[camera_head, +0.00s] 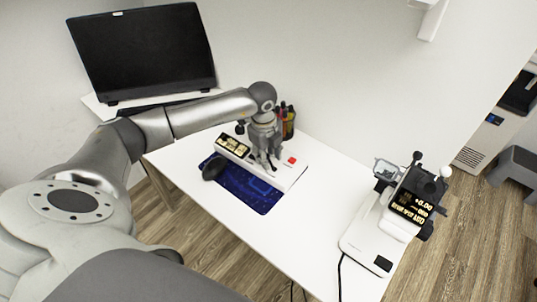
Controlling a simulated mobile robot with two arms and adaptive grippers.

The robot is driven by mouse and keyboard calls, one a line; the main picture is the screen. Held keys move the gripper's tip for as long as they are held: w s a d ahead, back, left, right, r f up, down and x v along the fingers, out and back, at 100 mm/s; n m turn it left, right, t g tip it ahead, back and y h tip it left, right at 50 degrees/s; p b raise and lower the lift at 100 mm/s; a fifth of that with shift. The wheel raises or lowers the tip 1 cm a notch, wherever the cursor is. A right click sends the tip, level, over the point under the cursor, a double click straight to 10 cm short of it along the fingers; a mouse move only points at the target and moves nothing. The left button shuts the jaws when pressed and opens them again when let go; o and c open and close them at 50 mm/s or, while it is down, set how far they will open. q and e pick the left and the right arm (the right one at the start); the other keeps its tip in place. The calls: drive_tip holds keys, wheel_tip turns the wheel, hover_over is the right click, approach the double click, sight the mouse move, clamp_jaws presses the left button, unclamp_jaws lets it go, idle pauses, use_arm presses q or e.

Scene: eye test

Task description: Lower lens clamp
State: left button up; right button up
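A white lens-measuring device (372,238) with a tilted dark display (411,206) and black knobs stands at the right of the table. I cannot make out which small part of it is the lens clamp. My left gripper (266,168) points down at the middle of the table, well to the left of this device. It is over or just beside a low white unit (289,172) with a red button and a small lit display. Its fingers are too small to tell whether they are open or touch the unit. My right gripper is not in view.
The white table (317,220) has free room between the two devices. A blue mat (243,186) with a black mouse (213,168) lies at the front left. A pen holder (288,124) stands behind my gripper.

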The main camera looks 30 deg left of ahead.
use_arm(q)
drive_tip(key=shift+f, duration=0.45)
drive_tip(key=shift+c, duration=0.3)
clamp_jaws()
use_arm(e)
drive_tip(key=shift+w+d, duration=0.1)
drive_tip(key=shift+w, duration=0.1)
